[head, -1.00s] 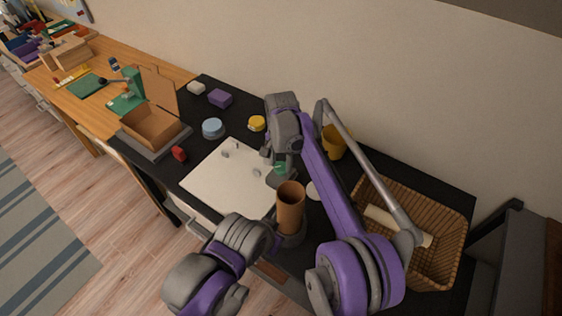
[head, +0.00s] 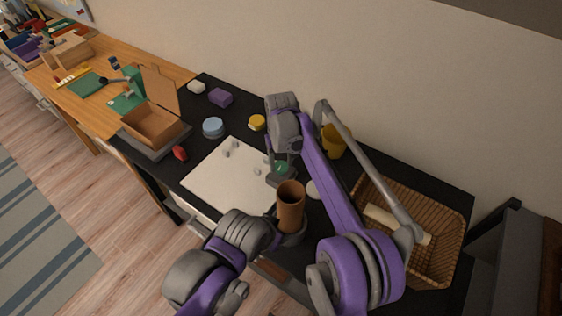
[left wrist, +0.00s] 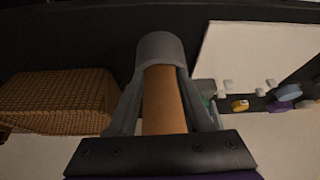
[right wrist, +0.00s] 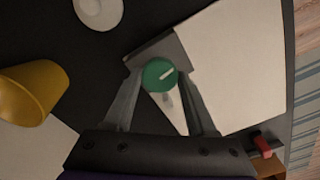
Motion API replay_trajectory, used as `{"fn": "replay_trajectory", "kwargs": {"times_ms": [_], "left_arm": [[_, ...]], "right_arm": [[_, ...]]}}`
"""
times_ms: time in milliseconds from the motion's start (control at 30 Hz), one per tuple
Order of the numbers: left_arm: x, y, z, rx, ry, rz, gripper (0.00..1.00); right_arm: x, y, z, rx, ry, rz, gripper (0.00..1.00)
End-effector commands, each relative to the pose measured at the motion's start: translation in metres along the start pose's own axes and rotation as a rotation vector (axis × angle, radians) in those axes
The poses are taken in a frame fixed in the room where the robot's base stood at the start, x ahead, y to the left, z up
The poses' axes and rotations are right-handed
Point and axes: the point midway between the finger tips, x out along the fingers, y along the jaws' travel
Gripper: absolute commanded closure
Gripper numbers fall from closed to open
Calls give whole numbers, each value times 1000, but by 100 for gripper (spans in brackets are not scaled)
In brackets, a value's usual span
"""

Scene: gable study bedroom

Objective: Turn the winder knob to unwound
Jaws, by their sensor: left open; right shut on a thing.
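My right gripper (right wrist: 158,70) is shut on the knob, one finger at each side. In the head view the knob (head: 281,168) shows partly under my right gripper (head: 281,165). My left gripper (left wrist: 165,90) is open, with a brown cylinder (left wrist: 162,105) between its fingers in the left wrist view; I cannot tell whether they touch it.
The brown cylinder (head: 291,205) stands upright close to the knob block. A wicker basket (head: 450,225) is at the right and a yellow cup (head: 334,145) behind my right arm. The white sheet (head: 215,180) bears several small grey pieces. A blue round tin (head: 213,127) stands beyond it.

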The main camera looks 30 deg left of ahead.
Motion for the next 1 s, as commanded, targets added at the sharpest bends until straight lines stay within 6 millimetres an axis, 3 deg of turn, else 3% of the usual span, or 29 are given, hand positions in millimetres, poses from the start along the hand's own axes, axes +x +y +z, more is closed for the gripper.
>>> {"fn": "replay_trajectory", "kwargs": {"times_ms": [1000], "left_arm": [[-3,0,-2,0,2,0,50]], "right_arm": [[-1,0,0,-964,0,1,99]]}}
